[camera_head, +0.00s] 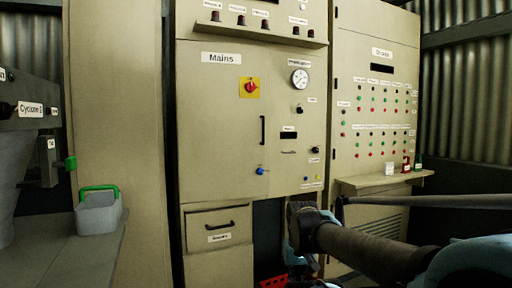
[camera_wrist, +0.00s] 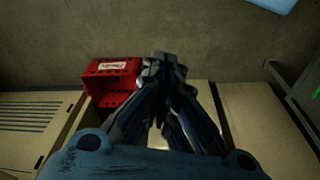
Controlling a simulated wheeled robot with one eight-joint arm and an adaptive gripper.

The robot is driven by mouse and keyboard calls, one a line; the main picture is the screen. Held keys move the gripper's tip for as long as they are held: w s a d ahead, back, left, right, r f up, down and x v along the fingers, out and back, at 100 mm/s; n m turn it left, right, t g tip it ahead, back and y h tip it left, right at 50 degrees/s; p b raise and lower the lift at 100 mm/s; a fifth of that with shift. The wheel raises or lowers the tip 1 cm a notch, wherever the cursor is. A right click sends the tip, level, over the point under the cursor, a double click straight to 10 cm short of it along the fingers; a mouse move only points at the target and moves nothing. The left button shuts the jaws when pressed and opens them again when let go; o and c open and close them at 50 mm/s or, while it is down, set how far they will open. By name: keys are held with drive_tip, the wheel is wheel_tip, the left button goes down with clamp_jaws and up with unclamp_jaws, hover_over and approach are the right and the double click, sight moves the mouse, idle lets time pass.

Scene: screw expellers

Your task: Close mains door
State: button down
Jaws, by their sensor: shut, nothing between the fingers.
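The mains door (camera_head: 215,130) is a beige cabinet panel labelled "Mains", with a red and yellow rotary switch (camera_head: 250,87), a black vertical handle (camera_head: 262,130) and a blue knob (camera_head: 261,171). It looks flush with the cabinet front; I see no clear gap at its edges. My gripper (camera_wrist: 163,62) is shut and empty in the wrist view, its fingertips together over grey floor. In the head view my arm reaches in from the lower right and bends down below the door and to its right, apart from the handle. The fingertips cannot be made out there.
A red crate (camera_wrist: 112,82) sits beside my fingers; it also shows in the head view (camera_head: 273,282). A drawer (camera_head: 218,226) is under the mains door. The "Drives" cabinet (camera_head: 378,110) has a small shelf (camera_head: 385,180). A grey container (camera_head: 98,214) stands at left.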

drive_tip(key=shift+w+a, duration=0.15)
drive_tip(key=shift+w, duration=0.1)
drive_tip(key=w+d+r+n+t+y, duration=0.2)
drive_tip(key=w+r+t, duration=0.5)
drive_tip(key=w+r, duration=3.7)
approach(266, 149)
wheel_tip(266, 149, down, 4)
drive_tip(key=w, duration=0.2)
drive_tip(key=shift+w+a+r, duration=0.1)
drive_tip(key=shift+w+a, duration=0.05)
drive_tip(key=shift+w, duration=0.2)
drive_tip(key=shift+w+a+r, duration=0.15)
drive_tip(key=shift+w, duration=0.25)
